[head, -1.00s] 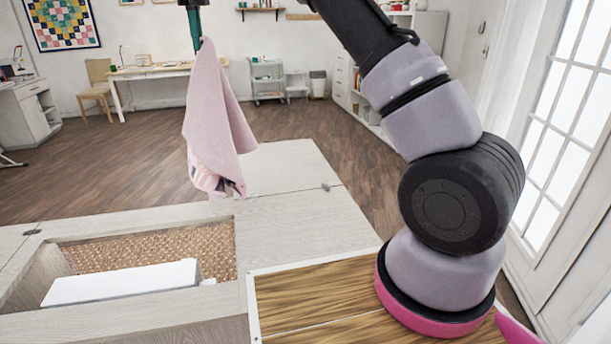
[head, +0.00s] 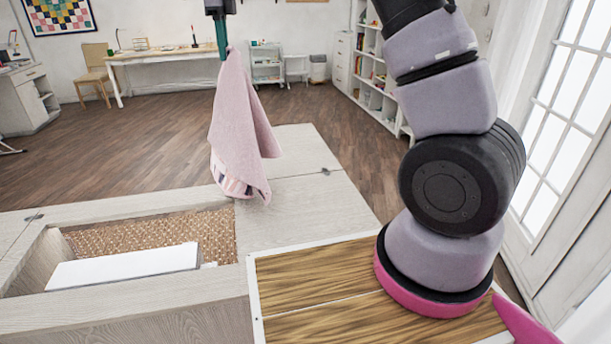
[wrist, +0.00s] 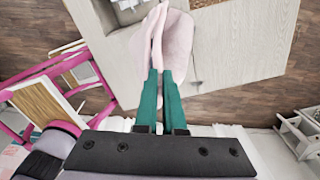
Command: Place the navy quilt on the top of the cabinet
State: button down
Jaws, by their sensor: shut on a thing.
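A pale pink cloth with a striped, patterned underside (head: 240,130) hangs in folds from my gripper (head: 222,50). I cannot see a plainly navy quilt; only dark stripes show at its lower edge. In the wrist view my teal fingers (wrist: 160,80) are shut on the pink cloth (wrist: 178,45). The pale wood cabinet top (head: 310,215) lies under and beside the cloth. The cloth's lower end overlaps the cabinet top in the head view; I cannot tell whether it touches. The cabinet top also shows in the wrist view (wrist: 235,45).
An open well in the cabinet (head: 170,232) holds a white block-like item (head: 125,267) at the left. The right part of the cabinet top is bare. A desk (head: 165,55), a chair (head: 95,70) and shelves (head: 378,70) stand far off across open floor.

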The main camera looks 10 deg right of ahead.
jog(key=s+d+f, duration=0.8)
jog(key=d+f, duration=0.5)
jog(key=f, duration=0.2)
jog(key=s+d+f, duration=0.9)
jog(key=d+f, duration=0.5)
jog(key=f, duration=0.1)
jog(key=s+d+f, duration=0.9)
jog(key=d+f, duration=0.5)
jog(key=f, duration=0.1)
jog(key=shift+s+d+f, duration=0.1)
jog(key=shift+s+f, duration=0.1)
jog(key=c, duration=0.6)
grip_release()
